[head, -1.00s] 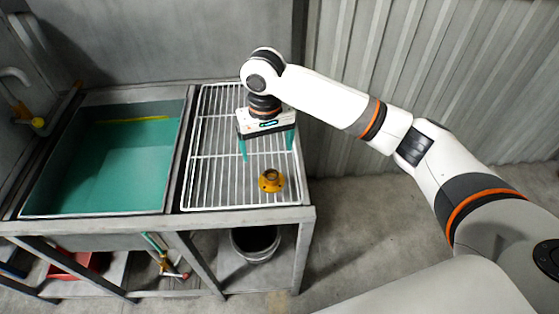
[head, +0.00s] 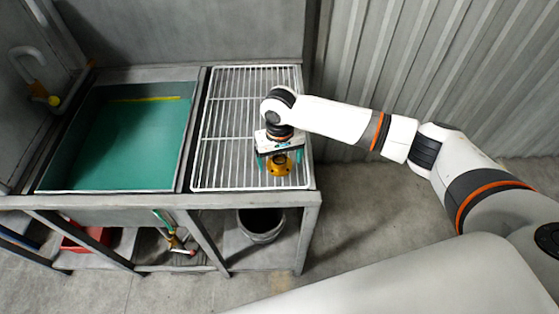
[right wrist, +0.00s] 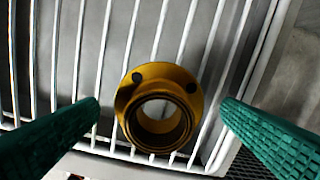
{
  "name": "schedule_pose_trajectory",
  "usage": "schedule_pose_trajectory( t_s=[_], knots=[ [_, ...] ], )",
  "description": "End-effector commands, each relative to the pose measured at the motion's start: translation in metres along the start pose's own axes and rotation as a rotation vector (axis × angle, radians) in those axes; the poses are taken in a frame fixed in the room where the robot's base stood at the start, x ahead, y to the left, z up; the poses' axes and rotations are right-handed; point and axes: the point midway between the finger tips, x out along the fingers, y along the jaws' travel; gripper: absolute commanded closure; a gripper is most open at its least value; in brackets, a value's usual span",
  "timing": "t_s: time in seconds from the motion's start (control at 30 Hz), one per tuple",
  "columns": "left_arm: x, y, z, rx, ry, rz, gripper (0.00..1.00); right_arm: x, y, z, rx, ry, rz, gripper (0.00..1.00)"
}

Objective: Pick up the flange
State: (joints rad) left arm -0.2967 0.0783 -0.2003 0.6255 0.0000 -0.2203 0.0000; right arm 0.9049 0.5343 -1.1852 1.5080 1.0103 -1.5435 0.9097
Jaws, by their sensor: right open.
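The yellow flange (head: 279,167) sits on the white wire rack near its front right corner. In the right wrist view the flange (right wrist: 158,108) stands with its round opening toward the camera, and bolt holes show in its rim. My right gripper (head: 279,164) is over the flange. Its green fingers are open, one on each side of the flange, with a gap to it on both sides in the right wrist view (right wrist: 160,108). Part of the flange is hidden by the gripper in the head view. My left gripper is not in view.
The white wire rack (head: 222,150) lies on a metal stand, beside a sink basin (head: 120,140) with green inside. A faucet (head: 35,75) is at the far left. A bucket (head: 262,226) stands below the rack. A corrugated wall rises behind at right.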

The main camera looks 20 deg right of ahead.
Motion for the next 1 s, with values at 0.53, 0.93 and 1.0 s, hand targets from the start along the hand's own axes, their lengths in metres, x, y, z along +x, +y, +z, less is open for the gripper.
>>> schedule_pose_trajectory(
  t_s=[0.53, 0.93, 1.0],
  knots=[
    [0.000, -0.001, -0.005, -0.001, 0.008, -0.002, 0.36, 0.003, 0.001, 0.000, -0.001, -0.001, 0.001, 0.58],
    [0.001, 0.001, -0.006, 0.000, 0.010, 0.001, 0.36, -0.004, 0.001, 0.001, 0.000, -0.004, 0.003, 0.73],
    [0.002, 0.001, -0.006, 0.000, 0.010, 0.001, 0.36, -0.013, 0.001, 0.002, -0.001, -0.006, 0.005, 0.73]
  ],
)
